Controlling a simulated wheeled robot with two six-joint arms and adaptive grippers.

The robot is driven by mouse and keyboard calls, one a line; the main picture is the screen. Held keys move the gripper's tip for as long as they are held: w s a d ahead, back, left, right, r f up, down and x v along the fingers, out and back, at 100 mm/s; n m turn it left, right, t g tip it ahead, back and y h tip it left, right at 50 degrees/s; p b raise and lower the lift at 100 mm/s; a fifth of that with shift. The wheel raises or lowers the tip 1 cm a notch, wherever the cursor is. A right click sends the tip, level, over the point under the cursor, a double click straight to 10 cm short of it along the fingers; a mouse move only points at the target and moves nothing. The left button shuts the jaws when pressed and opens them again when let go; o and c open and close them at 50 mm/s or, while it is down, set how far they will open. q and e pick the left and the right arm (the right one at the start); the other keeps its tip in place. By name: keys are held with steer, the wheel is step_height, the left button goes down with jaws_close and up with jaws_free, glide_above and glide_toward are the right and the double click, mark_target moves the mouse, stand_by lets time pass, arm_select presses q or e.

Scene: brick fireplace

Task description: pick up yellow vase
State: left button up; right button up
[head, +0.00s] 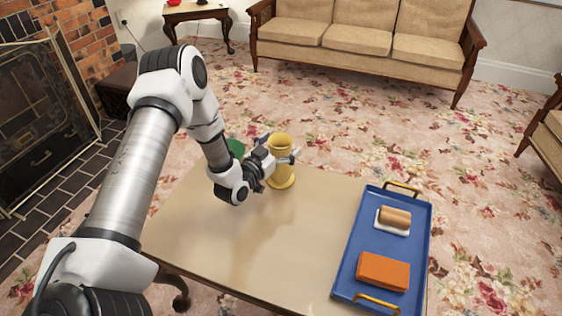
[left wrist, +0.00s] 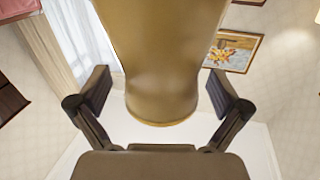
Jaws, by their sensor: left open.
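The yellow vase (head: 281,165) stands upright on the table (head: 215,230), near its far edge. In the left wrist view the vase (left wrist: 162,60) fills the upper middle, between my open fingers. My left gripper (head: 277,158) is at the vase, with its fingers on either side of the upper body. In the left wrist view gaps show between the vase and both fingertips of the gripper (left wrist: 160,92), so it looks untouched. My right gripper is not in view.
A blue tray (head: 348,270) with gold handles lies on the table's right side, holding an orange block (head: 383,271) and a tan roll (head: 395,217) on a white base. A green object (head: 236,147) shows partly behind my left arm. The table's middle is clear.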

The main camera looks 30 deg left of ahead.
arm_select(q)
steer(key=c, duration=1.8)
steer(key=shift+r, duration=0.1)
